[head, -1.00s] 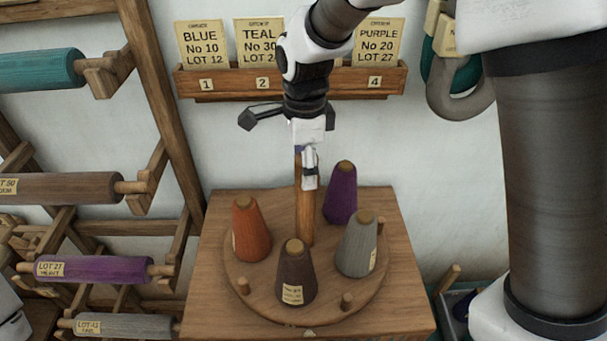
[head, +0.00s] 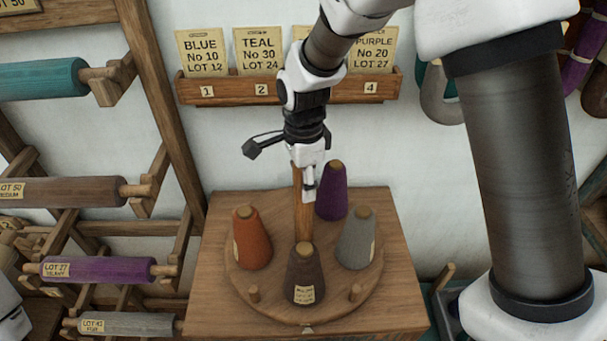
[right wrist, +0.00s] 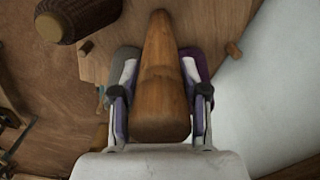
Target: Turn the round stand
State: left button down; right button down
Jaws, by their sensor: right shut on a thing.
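The round stand is a wooden disc (head: 330,307) on a square wooden box (head: 215,290), with an upright post (head: 303,225) in its middle. Orange (head: 252,243), dark brown (head: 303,275), grey (head: 356,240) and purple (head: 331,195) yarn cones stand on pegs around the post. Two bare pegs (head: 253,293) show at the front. My right gripper (head: 309,182) is at the top of the post. In the right wrist view its fingers (right wrist: 160,105) are closed on both sides of the post (right wrist: 162,75). My left gripper is out of view.
A card rack (head: 320,90) with numbered label cards hangs on the wall behind. A wooden frame with yarn rolls, one of them teal (head: 40,75) and one purple (head: 95,270), stands left of the box. Hanks hang at the upper right.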

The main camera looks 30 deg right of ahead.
jog(key=shift+w, duration=0.1)
jog(key=c, duration=0.6)
grip_release()
jog(key=shift+r, duration=0.1)
notch_tip(320, 180, up, 12)
